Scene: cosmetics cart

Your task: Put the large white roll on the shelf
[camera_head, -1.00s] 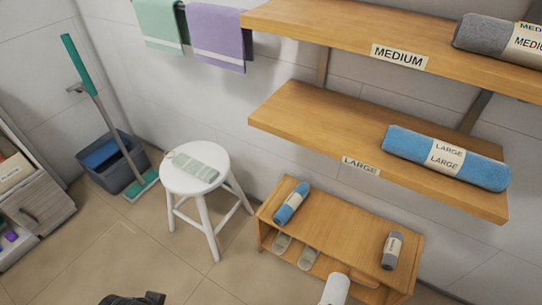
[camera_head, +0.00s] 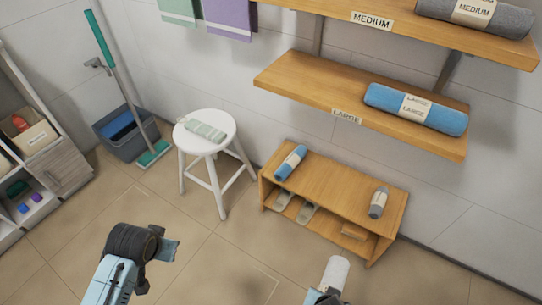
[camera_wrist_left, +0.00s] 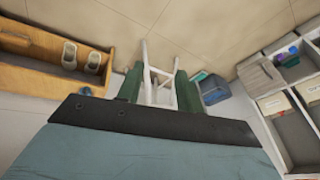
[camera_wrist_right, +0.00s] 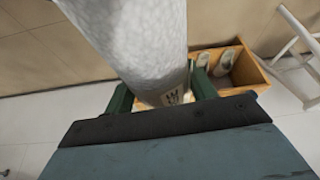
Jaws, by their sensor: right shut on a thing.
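The large white roll (camera_head: 335,273) stands tilted at the bottom of the head view, held by my right gripper (camera_head: 325,295). In the right wrist view the white roll (camera_wrist_right: 140,40) lies between the green fingers of the right gripper (camera_wrist_right: 163,98), with part of its label showing. The shelf marked LARGE (camera_head: 290,82) is on the wall beyond, with a blue roll (camera_head: 385,98) on its right part and bare wood on its left. My left gripper (camera_head: 163,262) is empty; its fingers are apart in the left wrist view (camera_wrist_left: 157,90).
A MEDIUM shelf (camera_head: 330,8) with a grey roll (camera_head: 460,10) hangs above. Below is a low wooden bench (camera_head: 330,190) with small rolls on top and slippers inside. A white stool (camera_head: 205,145), a bucket (camera_head: 118,145) and a mop (camera_head: 105,45) stand left.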

